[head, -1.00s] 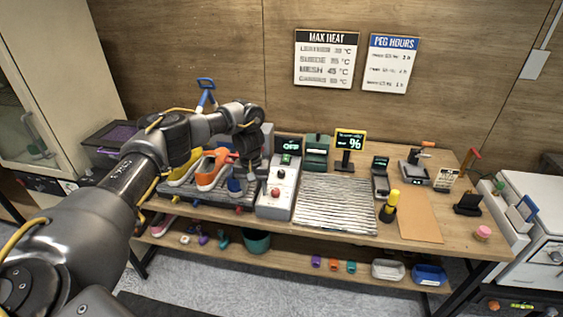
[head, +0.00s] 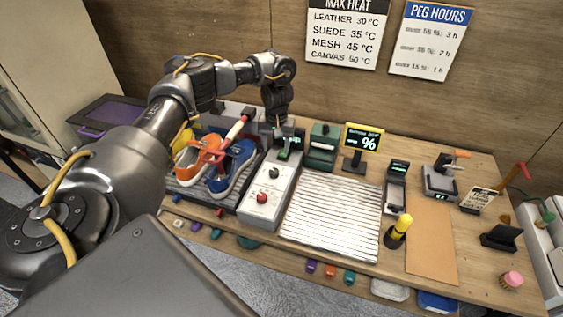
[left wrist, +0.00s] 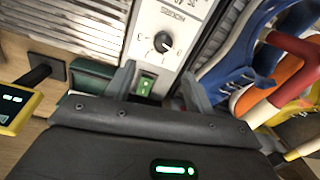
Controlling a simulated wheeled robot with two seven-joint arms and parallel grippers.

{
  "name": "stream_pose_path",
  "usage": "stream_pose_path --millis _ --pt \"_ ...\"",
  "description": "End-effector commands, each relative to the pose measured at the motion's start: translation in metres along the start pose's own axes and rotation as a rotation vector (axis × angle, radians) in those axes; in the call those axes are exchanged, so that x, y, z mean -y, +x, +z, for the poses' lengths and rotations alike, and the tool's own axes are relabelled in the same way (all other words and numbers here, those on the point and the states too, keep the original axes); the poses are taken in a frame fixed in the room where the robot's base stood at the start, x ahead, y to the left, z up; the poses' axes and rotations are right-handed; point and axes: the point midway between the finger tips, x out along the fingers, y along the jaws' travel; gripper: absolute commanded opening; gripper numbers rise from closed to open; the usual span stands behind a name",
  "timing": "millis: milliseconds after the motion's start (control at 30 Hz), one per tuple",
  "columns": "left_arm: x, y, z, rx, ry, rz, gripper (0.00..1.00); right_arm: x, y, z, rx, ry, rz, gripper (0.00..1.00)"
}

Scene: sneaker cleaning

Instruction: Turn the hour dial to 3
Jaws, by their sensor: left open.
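The control box (head: 268,195) is a white-topped grey unit on the bench. Its top has a black dial (head: 273,172) and a red knob (head: 262,197) nearer its front. In the left wrist view the black dial (left wrist: 163,42) has a white pointer mark and upside-down lettering beside it that seems to read HOURS. My left gripper (head: 283,150) is open over the back end of the box. In the left wrist view its fingers straddle a green rocker switch (left wrist: 146,85), apart from the dial. The box's display is largely hidden behind the gripper. My right gripper is not in view.
Orange (head: 198,150) and blue sneakers (head: 231,167) stand close left of the box, with a red-and-white tool over them. A ridged mat (head: 333,215) lies to its right. A green device (head: 323,145) and a yellow-framed sign (head: 363,140) stand behind.

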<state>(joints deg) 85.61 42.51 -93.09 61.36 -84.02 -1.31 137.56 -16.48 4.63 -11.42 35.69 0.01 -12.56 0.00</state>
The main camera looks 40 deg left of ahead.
Motion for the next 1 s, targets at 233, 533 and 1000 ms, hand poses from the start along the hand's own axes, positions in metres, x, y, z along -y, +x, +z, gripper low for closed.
stream_pose_path --millis 233,533,1000 --pt "-0.004 0.039 -0.003 0.01 0.0 -0.003 0.54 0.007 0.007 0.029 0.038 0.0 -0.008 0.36" --pt "-0.005 0.094 -0.004 0.01 0.001 -0.003 0.54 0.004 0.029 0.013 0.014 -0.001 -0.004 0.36" --pt "-0.006 0.111 -0.004 0.007 0.006 -0.004 0.54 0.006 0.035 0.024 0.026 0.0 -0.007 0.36"
